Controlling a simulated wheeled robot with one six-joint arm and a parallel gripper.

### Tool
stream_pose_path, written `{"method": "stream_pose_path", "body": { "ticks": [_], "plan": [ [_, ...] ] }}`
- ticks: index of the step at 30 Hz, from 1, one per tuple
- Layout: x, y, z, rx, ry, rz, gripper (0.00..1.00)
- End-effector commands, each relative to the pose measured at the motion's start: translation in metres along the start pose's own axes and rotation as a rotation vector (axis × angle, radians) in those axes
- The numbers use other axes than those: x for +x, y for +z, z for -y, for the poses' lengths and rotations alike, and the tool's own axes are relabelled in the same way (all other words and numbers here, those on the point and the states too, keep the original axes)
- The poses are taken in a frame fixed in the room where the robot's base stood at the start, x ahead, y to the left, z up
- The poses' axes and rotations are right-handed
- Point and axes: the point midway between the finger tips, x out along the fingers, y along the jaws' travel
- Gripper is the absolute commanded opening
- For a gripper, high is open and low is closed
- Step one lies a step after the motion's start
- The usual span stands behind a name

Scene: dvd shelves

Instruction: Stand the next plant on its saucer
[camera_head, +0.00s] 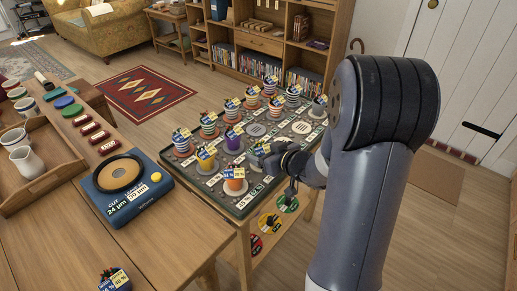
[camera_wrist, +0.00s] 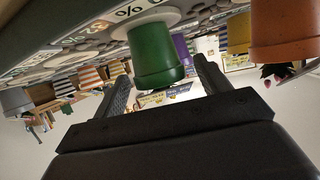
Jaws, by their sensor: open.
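In the wrist view, which looks upside down, a green pot (camera_wrist: 158,55) sits on a pale saucer (camera_wrist: 152,17) on the tray. My gripper (camera_wrist: 165,84) is open, with one finger on each side of this pot; I cannot tell whether they touch it. In the head view my gripper (camera_head: 288,168) is at the tray's right edge and hides the green pot. The dark tray (camera_head: 222,196) holds several potted plants with tags, among them an orange pot (camera_head: 235,185), a purple pot (camera_head: 232,140) and a yellow pot (camera_head: 206,160). An empty saucer (camera_head: 256,130) shows among them.
A blue device (camera_head: 124,188) with a round top stands on the wooden table (camera_head: 165,235). A blue tagged item (camera_head: 115,281) is at the table's front edge. Coloured discs (camera_head: 268,222) lie below the plant tray.

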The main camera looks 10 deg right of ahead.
Motion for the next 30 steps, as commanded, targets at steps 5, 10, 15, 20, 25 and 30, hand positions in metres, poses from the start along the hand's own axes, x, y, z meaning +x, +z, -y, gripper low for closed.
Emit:
{"method": "stream_pose_path", "body": {
  "ticks": [5,10,15,20,25,30],
  "plan": [
    [-0.044,-0.003,-0.002,0.0,0.005,0.0,0.71],
    [-0.073,-0.002,-0.001,0.001,0.003,0.0,0.71],
    [-0.087,-0.001,-0.001,0.001,0.001,0.001,0.71],
    [-0.091,0.0,0.0,0.0,-0.001,0.0,0.71],
    [-0.091,0.0,0.0,0.0,-0.002,0.0,0.71],
    [-0.09,0.0,0.0,0.0,-0.001,0.0,0.71]
  ]
}}
